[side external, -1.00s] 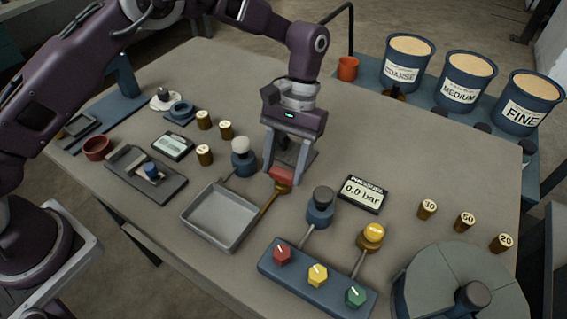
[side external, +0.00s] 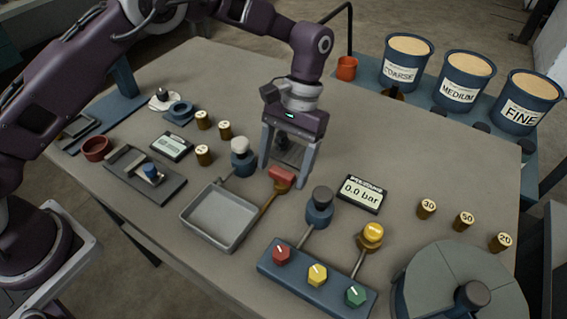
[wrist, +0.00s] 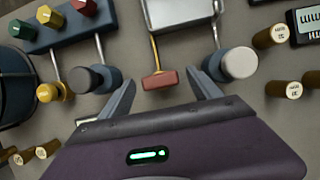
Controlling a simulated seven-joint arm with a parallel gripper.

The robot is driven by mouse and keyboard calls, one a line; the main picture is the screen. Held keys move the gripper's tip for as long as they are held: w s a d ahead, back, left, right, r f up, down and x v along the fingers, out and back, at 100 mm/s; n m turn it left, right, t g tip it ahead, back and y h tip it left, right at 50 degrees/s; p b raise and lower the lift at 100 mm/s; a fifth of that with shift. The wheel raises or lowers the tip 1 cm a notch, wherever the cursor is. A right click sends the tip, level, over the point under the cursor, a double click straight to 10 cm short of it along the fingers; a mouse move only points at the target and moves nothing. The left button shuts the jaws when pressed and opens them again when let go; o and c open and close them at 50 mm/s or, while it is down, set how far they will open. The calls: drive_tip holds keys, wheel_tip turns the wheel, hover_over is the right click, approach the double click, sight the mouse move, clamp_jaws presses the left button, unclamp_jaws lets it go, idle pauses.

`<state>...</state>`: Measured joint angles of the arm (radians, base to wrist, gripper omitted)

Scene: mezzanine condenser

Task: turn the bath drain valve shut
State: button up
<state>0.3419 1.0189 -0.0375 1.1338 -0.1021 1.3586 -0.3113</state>
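The valve at the bath has a red handle (side external: 282,175) on a brass body, at the end of a brass pipe (side external: 268,203) leading to the shallow grey bath tray (side external: 190,213). In the wrist view the red handle (wrist: 160,79) lies crosswise to the pipe. My gripper (side external: 284,170) is open and empty, pointing down over the valve. In the wrist view its fingers (wrist: 161,84) stand apart on either side of the handle, with gaps between. Whether the fingertips are level with the handle or above it is hard to tell.
A white-topped knob (side external: 241,153) stands close left of the gripper and a dark-topped knob (side external: 320,204) to its right. A blue block (side external: 316,281) with red, yellow and green knobs is in front. A display (side external: 363,193) reads 0.0 bar. The table behind the gripper is clear.

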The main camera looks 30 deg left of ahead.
drive_tip(key=v, duration=0.7)
drive_tip(key=shift+r, duration=0.1)
drive_tip(key=s+a+r+t, duration=0.3)
drive_tip(key=s+a+r, duration=0.25)
drive_tip(key=r, duration=0.35)
drive_tip(key=s+a+r+t, duration=0.2)
drive_tip(key=s+a+r, duration=0.3)
drive_tip(key=r, duration=0.4)
drive_tip(key=s+a+f+t, duration=0.1)
drive_tip(key=s+a+t, duration=0.1)
drive_tip(key=s, duration=0.5)
drive_tip(key=s+a+f+t, duration=0.2)
drive_tip(key=s+a, duration=0.3)
drive_tip(key=s, duration=0.3)
drive_tip(key=shift+s+a+f+t, duration=0.2)
drive_tip(key=shift+s+f+t, duration=0.15)
drive_tip(key=shift+t, duration=0.15)
